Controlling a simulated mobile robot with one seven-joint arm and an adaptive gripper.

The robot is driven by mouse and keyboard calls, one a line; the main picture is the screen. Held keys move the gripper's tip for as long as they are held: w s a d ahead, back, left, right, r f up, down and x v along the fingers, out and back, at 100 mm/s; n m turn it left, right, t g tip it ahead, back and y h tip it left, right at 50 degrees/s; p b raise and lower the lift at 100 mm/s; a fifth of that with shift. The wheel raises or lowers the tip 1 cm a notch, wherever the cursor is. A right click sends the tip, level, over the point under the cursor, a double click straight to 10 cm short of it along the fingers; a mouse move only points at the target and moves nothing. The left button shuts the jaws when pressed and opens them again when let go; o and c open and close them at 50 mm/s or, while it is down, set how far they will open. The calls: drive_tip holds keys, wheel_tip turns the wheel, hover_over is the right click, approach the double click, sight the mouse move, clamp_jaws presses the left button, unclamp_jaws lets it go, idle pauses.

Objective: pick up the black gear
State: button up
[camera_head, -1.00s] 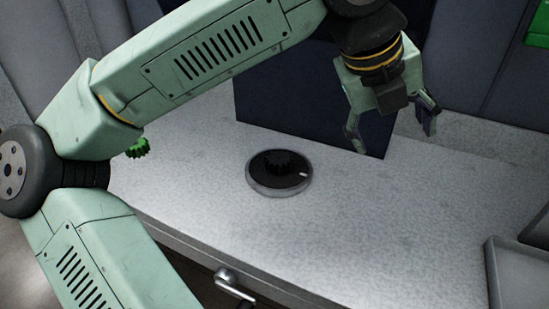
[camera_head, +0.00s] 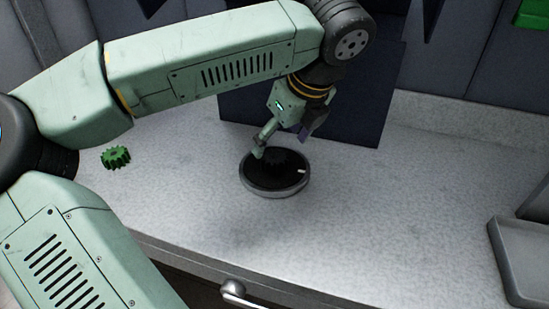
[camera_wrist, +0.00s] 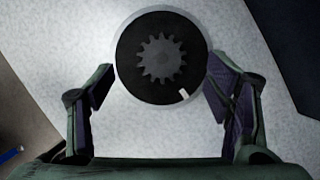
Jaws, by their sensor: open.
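The black gear (camera_head: 274,161) lies on a round dark turntable (camera_head: 258,186) with a grey rim and a small white mark. In the wrist view the gear (camera_wrist: 160,57) sits near the top middle, teeth clearly visible, on the dark disc (camera_wrist: 132,78). My gripper (camera_head: 262,150) is over the back left part of the turntable in the head view.
A green gear (camera_head: 116,157) lies on the pale counter left of the turntable. A dark panel (camera_head: 385,95) stands behind it. A grey tray (camera_head: 525,255) is at the right edge. The counter (camera_head: 400,220) between turntable and tray is clear.

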sight(275, 156)
drive_tip(key=x, duration=0.1)
drive_tip(key=p+x, duration=0.1)
drive_tip(key=x, duration=0.3)
drive_tip(key=shift+s+d+f+p, duration=0.1)
drive_tip(key=shift+d+f+p, duration=0.05)
drive_tip(key=shift+d+p, duration=0.15)
clamp_jaws()
idle(0.6)
